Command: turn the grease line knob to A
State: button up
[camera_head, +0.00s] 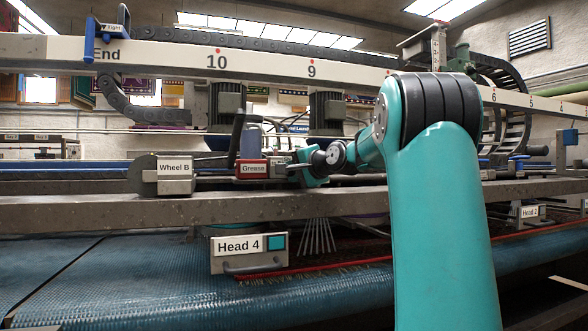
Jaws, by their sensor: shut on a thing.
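The grease unit carries a red-edged "Grease" label (253,168) and stands on the grey rail left of the picture's middle. A clear bluish reservoir (251,141) rises behind it. A second small label plate (279,168) sits just right of the grease label, and its lettering is too small to read. My teal gripper (299,172) reaches in from the right and is shut at the right side of this plate. The grease line knob is hidden by my gripper's jaws, so its pointer and the letter A cannot be seen.
A "Wheel B" box (174,174) with a dark lever stands left of the grease unit. The "Head 4" box (249,253) hangs below the rail, above the blue belt (130,275). A numbered white beam (150,52) crosses above. My arm covers the right middle.

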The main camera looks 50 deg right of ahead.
jog(key=shift+f, duration=0.1)
dwell(0.4)
jog(key=o, duration=0.6)
jog(key=shift+o, duration=0.2)
jog(key=v, duration=1.7)
jog(key=shift+s, duration=0.3)
jog(key=shift+w+d, duration=0.1)
